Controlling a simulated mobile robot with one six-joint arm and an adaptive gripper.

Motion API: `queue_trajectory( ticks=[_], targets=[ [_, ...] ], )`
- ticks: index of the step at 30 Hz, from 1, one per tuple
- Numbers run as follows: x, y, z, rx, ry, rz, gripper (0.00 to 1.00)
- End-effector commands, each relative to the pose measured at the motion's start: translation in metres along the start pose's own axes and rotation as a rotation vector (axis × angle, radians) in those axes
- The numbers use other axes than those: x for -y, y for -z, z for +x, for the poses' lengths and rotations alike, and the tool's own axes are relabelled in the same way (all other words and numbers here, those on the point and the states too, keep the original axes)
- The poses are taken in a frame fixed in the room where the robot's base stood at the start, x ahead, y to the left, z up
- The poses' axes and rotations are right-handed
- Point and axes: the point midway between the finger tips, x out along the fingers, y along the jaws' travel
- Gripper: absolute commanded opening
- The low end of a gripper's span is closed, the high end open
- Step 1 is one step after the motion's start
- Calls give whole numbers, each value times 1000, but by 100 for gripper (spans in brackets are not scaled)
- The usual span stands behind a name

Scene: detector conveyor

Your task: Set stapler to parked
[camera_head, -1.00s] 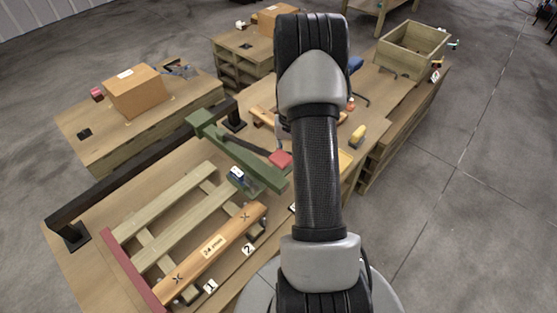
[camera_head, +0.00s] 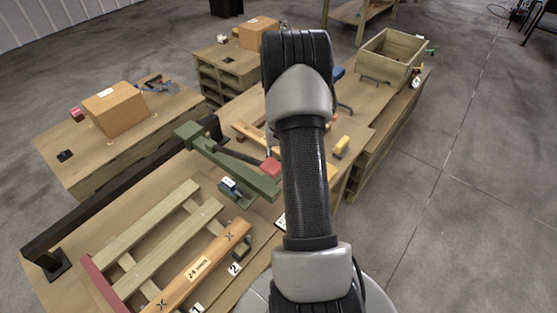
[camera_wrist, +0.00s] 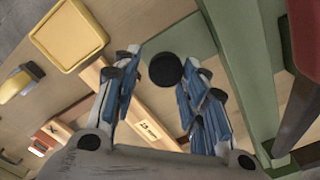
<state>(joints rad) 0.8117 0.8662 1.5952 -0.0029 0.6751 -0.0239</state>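No part is plainly marked as the stapler. A likely candidate is the green beam (camera_head: 232,165) with a dark lever (camera_head: 238,155) and a red end (camera_head: 271,166). In the wrist view the green beam (camera_wrist: 243,65) runs down the right side, with the red part (camera_wrist: 305,35) and a dark bar (camera_wrist: 298,112) beyond it. My gripper (camera_wrist: 160,85) has its blue fingers apart, left of the green beam. A black round knob (camera_wrist: 165,70) shows between the fingertips; I cannot tell whether they touch it. In the head view my arm hides the gripper.
A slatted wooden frame (camera_head: 166,232) lies front left. A dark rail (camera_head: 110,190) runs along the bench. A yellow tray (camera_wrist: 68,34) and labelled wooden bar (camera_wrist: 150,122) lie near the gripper. A wooden crate (camera_head: 392,62) stands back right; grey floor (camera_head: 465,215) is clear.

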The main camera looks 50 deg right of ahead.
Motion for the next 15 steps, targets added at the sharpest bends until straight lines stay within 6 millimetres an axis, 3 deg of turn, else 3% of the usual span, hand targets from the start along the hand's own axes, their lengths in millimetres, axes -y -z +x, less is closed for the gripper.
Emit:
queue_trajectory(
  ticks=[4,15],
  targets=[
    [1,0,0,1,1,0,51],
    [2,-1,-3,3,2,0,51]
  ],
)
